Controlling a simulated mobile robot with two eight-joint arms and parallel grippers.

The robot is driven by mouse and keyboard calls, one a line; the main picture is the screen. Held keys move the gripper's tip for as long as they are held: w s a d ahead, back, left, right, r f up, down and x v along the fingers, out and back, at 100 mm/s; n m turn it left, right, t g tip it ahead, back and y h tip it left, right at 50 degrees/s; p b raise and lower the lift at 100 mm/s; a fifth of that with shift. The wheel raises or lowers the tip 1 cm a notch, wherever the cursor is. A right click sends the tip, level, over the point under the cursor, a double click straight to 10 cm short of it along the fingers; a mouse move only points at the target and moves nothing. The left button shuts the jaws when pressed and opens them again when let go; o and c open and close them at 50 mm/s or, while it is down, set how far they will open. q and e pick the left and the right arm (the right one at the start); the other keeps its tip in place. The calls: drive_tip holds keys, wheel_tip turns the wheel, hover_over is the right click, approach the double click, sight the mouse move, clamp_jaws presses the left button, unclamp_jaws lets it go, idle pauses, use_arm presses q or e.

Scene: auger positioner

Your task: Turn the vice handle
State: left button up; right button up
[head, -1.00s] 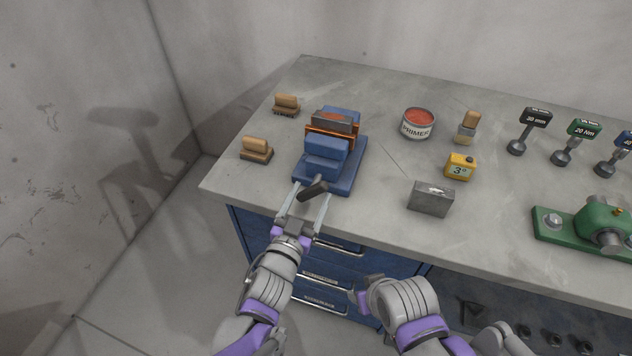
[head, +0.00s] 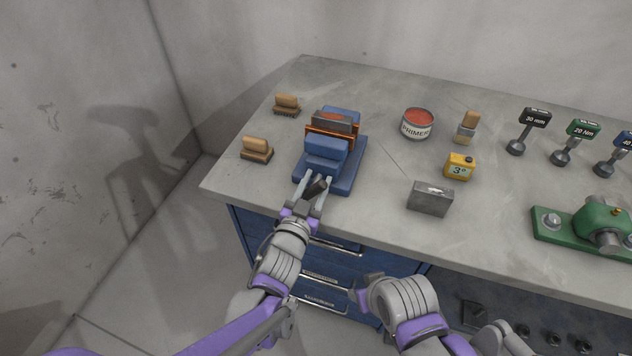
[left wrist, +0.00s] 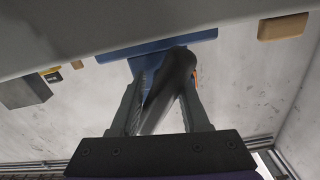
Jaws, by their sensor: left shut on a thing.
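The blue vice (head: 327,147) stands near the left end of the bench, with a grey piece and an orange-edged part between its jaws. Its dark handle (head: 317,186) is at the vice's near end, by the bench's front edge. My left gripper (head: 313,187) is shut on the handle. In the left wrist view the dark handle (left wrist: 172,88) lies between the two fingers, with part of the blue vice (left wrist: 150,52) behind it. My right arm shows at the bottom centre, in front of the drawers; I cannot make out its fingertips clearly.
Two wooden brushes (head: 257,149) lie left of the vice. A primer can (head: 417,124), a yellow gauge (head: 460,166) and a grey block (head: 430,198) stand to its right. A green fixture (head: 600,225) is at the far right. Blue drawers (head: 335,262) are below the bench.

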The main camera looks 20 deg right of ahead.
use_arm(q)
clamp_jaws()
idle(1.1)
drive_tip(key=o, duration=1)
unclamp_jaws()
drive_tip(key=b+v, duration=0.1)
drive_tip(key=v, duration=1)
drive_tip(key=shift+w, duration=0.1)
